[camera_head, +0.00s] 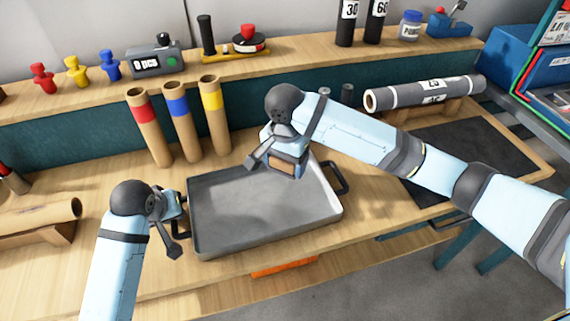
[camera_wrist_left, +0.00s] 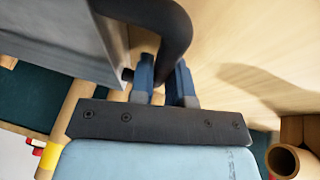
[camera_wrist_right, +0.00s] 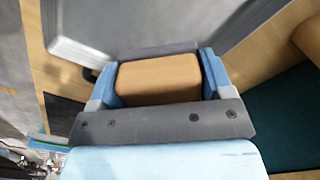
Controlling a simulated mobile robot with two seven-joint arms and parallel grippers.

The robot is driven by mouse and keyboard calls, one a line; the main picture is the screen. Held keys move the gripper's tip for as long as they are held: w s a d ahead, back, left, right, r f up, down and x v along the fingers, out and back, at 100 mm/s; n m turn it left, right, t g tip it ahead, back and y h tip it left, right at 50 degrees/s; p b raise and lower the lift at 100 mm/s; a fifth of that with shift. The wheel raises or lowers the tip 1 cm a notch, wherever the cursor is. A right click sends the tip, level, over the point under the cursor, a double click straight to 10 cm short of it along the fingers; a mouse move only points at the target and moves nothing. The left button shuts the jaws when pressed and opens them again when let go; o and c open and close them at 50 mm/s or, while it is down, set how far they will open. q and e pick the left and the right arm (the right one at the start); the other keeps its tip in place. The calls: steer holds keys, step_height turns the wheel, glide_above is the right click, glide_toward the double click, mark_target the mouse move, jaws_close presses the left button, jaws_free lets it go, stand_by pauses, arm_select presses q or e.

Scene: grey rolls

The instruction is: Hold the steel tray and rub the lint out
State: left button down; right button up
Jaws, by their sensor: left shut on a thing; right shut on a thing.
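The steel tray (camera_head: 225,222) is a shallow grey pan on the wooden bench, with a dark handle at each end. My left gripper (camera_head: 178,208) is at its left handle; the left wrist view shows the blue fingers (camera_wrist_left: 166,84) shut around the dark handle (camera_wrist_left: 172,30). My right gripper (camera_head: 289,158) is shut on a tan block (camera_head: 283,167) at the tray's back right. In the right wrist view, the block (camera_wrist_right: 158,82) has a grey layer along its far side. I cannot tell if it touches the tray floor. No lint stands out clearly on the grey floor.
Three cardboard tubes with red, blue and yellow bands (camera_head: 181,122) stand behind the tray. A grey roll (camera_head: 425,92) lies at the back right, near a dark mat (camera_head: 475,160). A brown roll (camera_head: 40,213) lies at the left. An orange item (camera_head: 283,268) shows below the front edge.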

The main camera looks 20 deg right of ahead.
arm_select(q)
steer(key=c, duration=1)
jaws_free()
steer(key=shift+r, duration=0.1)
steer(key=v, duration=1.2)
